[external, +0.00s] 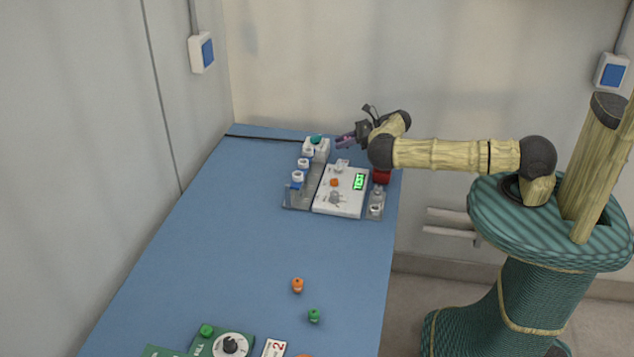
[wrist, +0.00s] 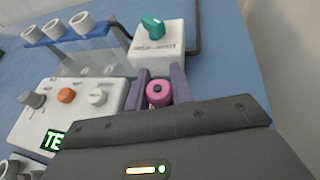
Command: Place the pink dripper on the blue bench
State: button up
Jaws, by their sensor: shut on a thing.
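The pink dripper (wrist: 158,93) is between the two purple fingers of my gripper (wrist: 161,88) in the wrist view. My gripper is shut on it. In the external view my gripper (external: 347,140) is over the far end of the blue bench (external: 215,240), near the white box with the teal knob. The dripper cannot be made out in that view. The bench also shows in the wrist view (wrist: 221,72). Whether the dripper touches the bench is not clear.
A white box with a teal knob (external: 316,148), a white panel reading TEST (external: 341,190) and a rack with white cups (external: 297,190) crowd the far end. Orange (external: 297,285) and green (external: 314,316) droppers stand nearer. The bench's middle is clear.

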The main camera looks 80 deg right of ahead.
jog(key=shift+f, duration=1.9)
jog(key=shift+f, duration=0.15)
jog(key=o, duration=1)
jog(key=shift+c, duration=0.2)
